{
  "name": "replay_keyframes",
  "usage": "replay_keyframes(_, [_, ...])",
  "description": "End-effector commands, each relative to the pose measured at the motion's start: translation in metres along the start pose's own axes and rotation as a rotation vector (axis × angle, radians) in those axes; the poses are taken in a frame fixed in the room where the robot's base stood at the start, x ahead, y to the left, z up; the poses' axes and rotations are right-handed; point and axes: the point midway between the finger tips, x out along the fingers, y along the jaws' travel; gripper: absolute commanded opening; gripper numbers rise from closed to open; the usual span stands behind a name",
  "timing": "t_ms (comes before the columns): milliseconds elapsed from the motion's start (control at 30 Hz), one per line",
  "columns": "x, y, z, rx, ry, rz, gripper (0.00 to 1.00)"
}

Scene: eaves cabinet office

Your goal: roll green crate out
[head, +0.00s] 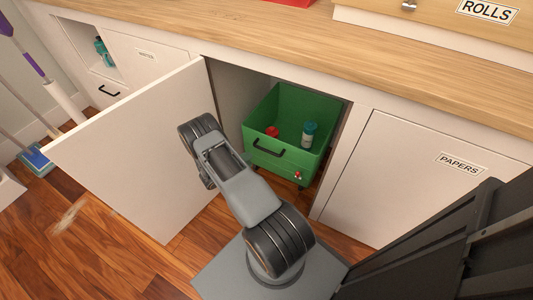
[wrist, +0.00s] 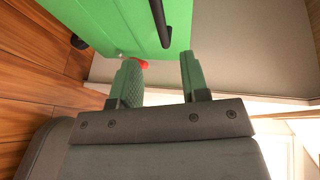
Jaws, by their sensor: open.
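The green crate (head: 256,158) stands inside the open cabinet on dark casters. A dark bar handle (head: 267,148) is on its front face. A small red part (head: 298,175) sits low on the front. A red bit shows beside the left finger. The head view does not show my fingers clearly.
The cabinet door (head: 140,145) stands open to the left of my arm. A closed door labelled PAPERS (head: 420,175) is to the right. The wooden counter (head: 300,45) runs above. Wooden floor (head: 110,240) is free in front on the left. A blue-headed mop (head: 35,159) stands far left.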

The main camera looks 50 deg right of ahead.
Motion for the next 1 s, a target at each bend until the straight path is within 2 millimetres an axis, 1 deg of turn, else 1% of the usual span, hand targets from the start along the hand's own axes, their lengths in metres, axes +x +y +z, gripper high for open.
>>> replay_keyframes(33, [0.011, 0.002, -0.001, 0.002, 0.005, 0.001, 0.41])
replay_keyframes(200, [0.045, 0.002, -0.001, 0.005, 0.006, 0.002, 0.41])
replay_keyframes(400, [0.079, 0.002, -0.001, 0.005, 0.004, 0.002, 0.41])
replay_keyframes(500, [0.092, 0.001, -0.001, 0.004, 0.003, 0.002, 0.41])
replay_keyframes(700, [0.108, 0.0, 0.0, 0.005, 0.002, 0.002, 0.41])
replay_keyframes(1000, [0.112, 0.0, -0.001, 0.004, 0.001, 0.002, 0.41])
